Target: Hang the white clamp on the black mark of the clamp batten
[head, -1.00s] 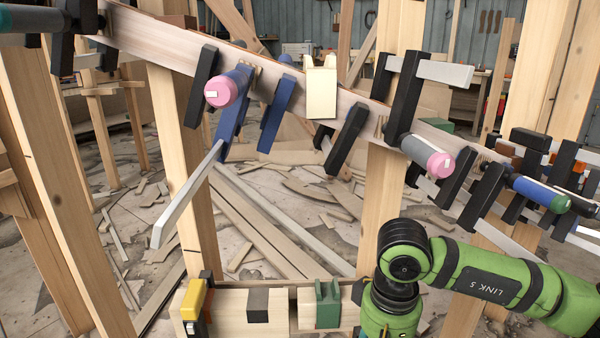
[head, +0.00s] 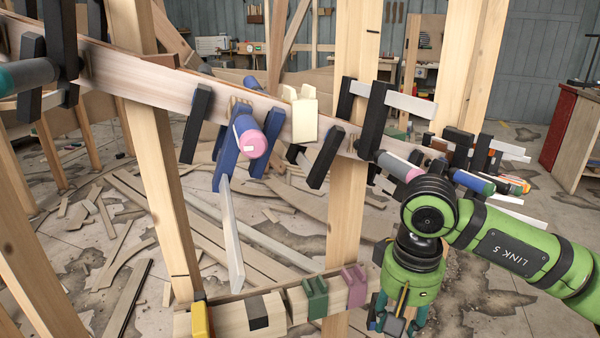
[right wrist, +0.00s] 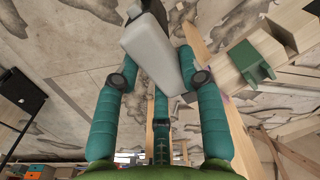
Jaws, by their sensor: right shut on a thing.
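My right gripper (head: 395,325) is low at the right in the head view, its fingertips cut off by the frame's bottom edge. In the right wrist view the gripper (right wrist: 160,80) is shut on a pale white piece with a dark grey end, which I take for the white clamp (right wrist: 150,55). The clamp batten (head: 290,301) runs low across the head view. It carries the black mark (head: 258,311), with a yellow clamp (head: 201,318) to its left and a green clamp (head: 315,297) and a purple clamp (head: 355,286) to its right. The gripper is right of the purple clamp. My left gripper is out of view.
The curved stringer (head: 140,88) crosses above the batten, with several bar clamps and a cream block (head: 303,113). A blue clamp's white bar (head: 230,235) hangs down towards the batten. Upright posts (head: 160,180) stand around. Wood scraps litter the floor.

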